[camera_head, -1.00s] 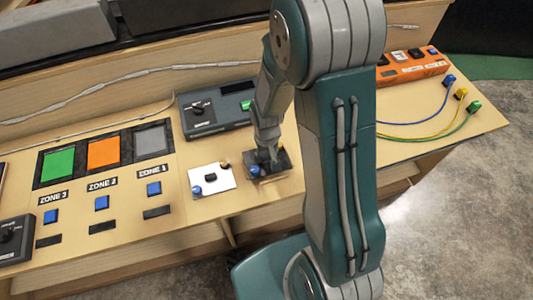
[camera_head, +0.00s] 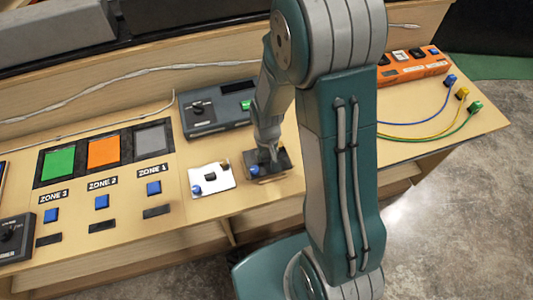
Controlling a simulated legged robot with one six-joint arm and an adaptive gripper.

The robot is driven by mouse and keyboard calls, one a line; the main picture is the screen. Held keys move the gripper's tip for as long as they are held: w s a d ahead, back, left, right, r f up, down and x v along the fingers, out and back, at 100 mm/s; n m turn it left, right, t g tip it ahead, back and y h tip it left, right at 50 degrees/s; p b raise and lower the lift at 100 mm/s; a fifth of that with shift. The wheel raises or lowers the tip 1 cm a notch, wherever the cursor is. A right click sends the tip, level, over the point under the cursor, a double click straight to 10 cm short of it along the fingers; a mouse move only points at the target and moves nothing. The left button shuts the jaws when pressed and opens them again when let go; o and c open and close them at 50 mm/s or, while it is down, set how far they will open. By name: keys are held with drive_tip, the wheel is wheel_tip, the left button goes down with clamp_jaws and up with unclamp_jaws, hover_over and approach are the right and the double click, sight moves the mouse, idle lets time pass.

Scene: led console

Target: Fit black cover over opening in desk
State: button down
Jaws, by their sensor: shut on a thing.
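A dark, flat piece that looks like the black cover (camera_head: 284,165) lies at or just above the desk, right of a white plate. A small blue part shows at its left edge. My gripper (camera_head: 268,156) comes down on it from above and is shut on it; the fingertips are small and partly hidden. The white plate (camera_head: 217,182) has a dark patch in its middle, a blue knob at its lower left and a small yellowish knob at its upper right. I cannot tell whether an opening lies under the black piece or the plate.
A dark teal box (camera_head: 228,118) with a dial stands just behind. Left are green, orange and grey panels with blue buttons. An orange box (camera_head: 412,66) and coloured cables are at the right. My arm hides the desk between. The desk's front edge (camera_head: 255,205) is close.

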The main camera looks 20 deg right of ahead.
drive_tip(key=shift+f, duration=0.9)
idle(1.2)
drive_tip(key=shift+c, duration=0.8)
unclamp_jaws()
wheel_tip(320, 180, up, 12)
drive_tip(key=s+r+t, duration=0.5)
drive_tip(key=s+r, duration=0.9)
drive_tip(key=r, duration=0.5)
drive_tip(key=shift+t, duration=0.3)
